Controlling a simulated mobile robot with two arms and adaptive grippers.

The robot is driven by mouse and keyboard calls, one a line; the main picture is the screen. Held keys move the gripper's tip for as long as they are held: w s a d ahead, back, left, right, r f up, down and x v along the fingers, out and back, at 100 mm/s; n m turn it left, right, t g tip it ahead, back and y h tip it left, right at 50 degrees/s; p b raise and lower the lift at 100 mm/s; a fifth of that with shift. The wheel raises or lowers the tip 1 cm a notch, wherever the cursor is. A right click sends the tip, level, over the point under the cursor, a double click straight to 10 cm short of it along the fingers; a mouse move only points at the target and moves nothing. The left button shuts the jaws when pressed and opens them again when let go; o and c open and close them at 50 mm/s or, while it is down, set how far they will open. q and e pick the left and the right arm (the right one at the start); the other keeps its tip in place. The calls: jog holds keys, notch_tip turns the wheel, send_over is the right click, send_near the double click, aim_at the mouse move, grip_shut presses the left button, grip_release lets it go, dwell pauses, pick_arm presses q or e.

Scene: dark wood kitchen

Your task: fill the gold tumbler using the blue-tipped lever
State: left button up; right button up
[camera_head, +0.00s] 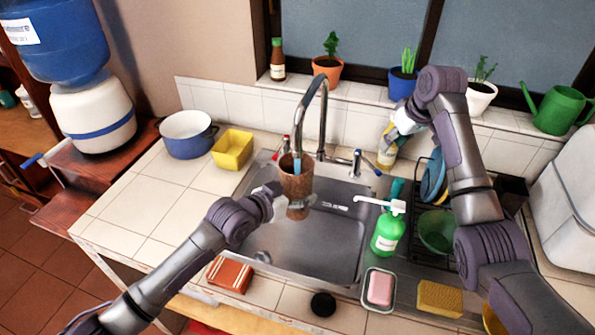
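The tumbler (297,184), brownish gold, is upright under the spout of the curved faucet (322,115), above the sink basin. A bluish streak shows at its mouth; I cannot tell if it is water. My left gripper (279,190) is at the tumbler's near left side and appears shut on it; its fingers are mostly hidden. The blue-tipped lever (367,166) is on the right of the faucet, and a red-tipped lever (286,144) is on the left. My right gripper (402,121) is above and right of the blue-tipped lever, apart from it; its finger opening is unclear.
A green soap dispenser (388,235) stands at the sink's right edge. A dish rack (432,222) is on the right. A yellow tub (232,150) and a blue pot (188,135) stand left.

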aim_at(374, 166)
pick_arm(q)
jog(key=s+a, duration=0.4)
jog(key=s, duration=0.1)
jog(key=shift+s+a, duration=0.3)
jog(key=shift+a, duration=0.1)
jog(key=shift+r, duration=0.1)
pick_arm(e)
jog(key=x, duration=1.2)
jog(key=shift+a, duration=0.1)
jog(key=shift+c, duration=0.3)
grip_shut()
